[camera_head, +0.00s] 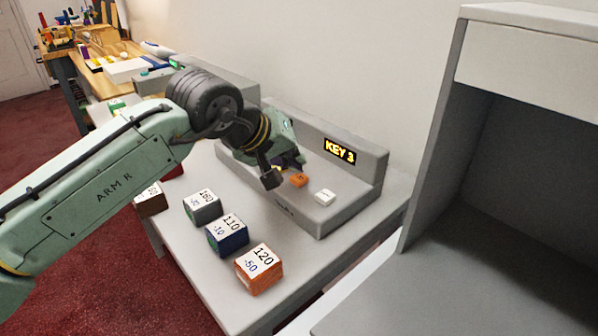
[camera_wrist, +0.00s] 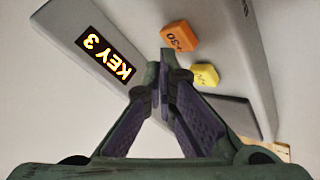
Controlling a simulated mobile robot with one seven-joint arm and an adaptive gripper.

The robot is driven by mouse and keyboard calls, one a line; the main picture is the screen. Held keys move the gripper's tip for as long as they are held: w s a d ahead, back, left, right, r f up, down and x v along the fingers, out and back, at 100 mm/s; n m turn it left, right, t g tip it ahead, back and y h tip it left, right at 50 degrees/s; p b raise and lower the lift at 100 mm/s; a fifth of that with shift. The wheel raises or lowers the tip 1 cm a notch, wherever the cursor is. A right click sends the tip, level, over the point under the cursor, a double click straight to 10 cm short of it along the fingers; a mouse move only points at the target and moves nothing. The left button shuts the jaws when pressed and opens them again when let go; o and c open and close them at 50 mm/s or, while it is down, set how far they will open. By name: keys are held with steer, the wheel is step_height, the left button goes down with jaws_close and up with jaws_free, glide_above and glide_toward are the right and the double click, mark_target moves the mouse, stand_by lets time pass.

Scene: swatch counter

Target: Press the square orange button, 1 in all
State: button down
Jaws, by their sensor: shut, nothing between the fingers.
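The square orange button (camera_head: 298,180) sits on the top of a grey console (camera_head: 350,205), partly beside my gripper in the head view. In the wrist view the orange button (camera_wrist: 180,36) carries a printed number and lies just beyond the fingertips, slightly right. My gripper (camera_wrist: 166,58) is shut and empty, its tips together close to the orange button. In the head view my gripper (camera_head: 296,164) hangs over the console, just behind and left of the button. I cannot tell whether the tips touch anything.
A yellow button (camera_wrist: 205,77) is near my fingers. A white button (camera_head: 324,197) is right of the orange one. The display (camera_head: 339,150) reads KEY 3. Numbered blocks, including an orange one (camera_head: 259,270), stand in front. A grey cabinet (camera_head: 520,60) is at the right.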

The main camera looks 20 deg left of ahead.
mark_target(295, 176)
steer(key=shift+r, duration=0.3)
step_height(295, 176, up, 5)
steer(key=p, duration=0.4)
steer(key=shift+f, duration=0.1)
stand_by(0.7)
